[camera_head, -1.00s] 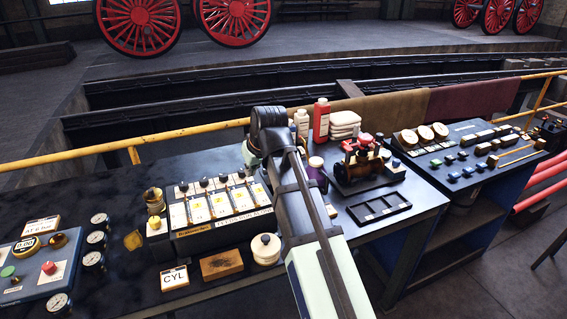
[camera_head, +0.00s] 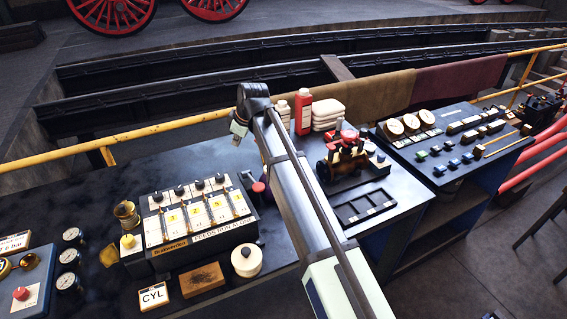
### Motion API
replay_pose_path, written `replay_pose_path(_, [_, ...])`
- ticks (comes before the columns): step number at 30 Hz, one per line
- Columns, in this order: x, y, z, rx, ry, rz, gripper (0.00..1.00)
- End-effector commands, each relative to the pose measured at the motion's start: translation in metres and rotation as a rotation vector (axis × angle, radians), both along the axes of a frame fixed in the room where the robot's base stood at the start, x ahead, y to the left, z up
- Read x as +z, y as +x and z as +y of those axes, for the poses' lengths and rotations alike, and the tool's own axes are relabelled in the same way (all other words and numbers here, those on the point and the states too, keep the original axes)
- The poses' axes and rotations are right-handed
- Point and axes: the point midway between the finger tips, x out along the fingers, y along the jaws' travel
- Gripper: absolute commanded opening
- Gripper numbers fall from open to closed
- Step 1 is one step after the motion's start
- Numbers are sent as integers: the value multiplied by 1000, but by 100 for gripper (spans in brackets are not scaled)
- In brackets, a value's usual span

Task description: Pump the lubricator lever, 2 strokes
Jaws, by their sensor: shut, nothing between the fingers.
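The lubricator (camera_head: 243,233) is a dark box on the bench with several white numbered feed panels and black knobs on top. A red ball knob (camera_head: 258,187) shows beside its right end, close to my arm; it may belong to the lever, but I cannot tell. Any lever shaft is hidden or too small to make out. My gripper (camera_head: 237,138) hangs from the wrist above and behind the lubricator's right end, small in view. It is shut and empty, apart from the lubricator and the red knob.
A cream lidded pot (camera_head: 246,261), a wooden block (camera_head: 202,280) and a CYL card (camera_head: 153,296) sit in front. A brass cup (camera_head: 126,213) and gauges (camera_head: 70,258) stand left. Bottles (camera_head: 303,112) and a red-topped valve assembly (camera_head: 343,157) stand right. A yellow rail (camera_head: 180,124) runs behind.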

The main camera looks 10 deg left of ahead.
Motion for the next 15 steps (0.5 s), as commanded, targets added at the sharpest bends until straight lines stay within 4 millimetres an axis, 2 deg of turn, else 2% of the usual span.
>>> replay_pose_path(6, [3, 5, 4, 114, -21, -70, 0])
replay_pose_path(15, [4, 5, 3, 130, -27, -78, 0])
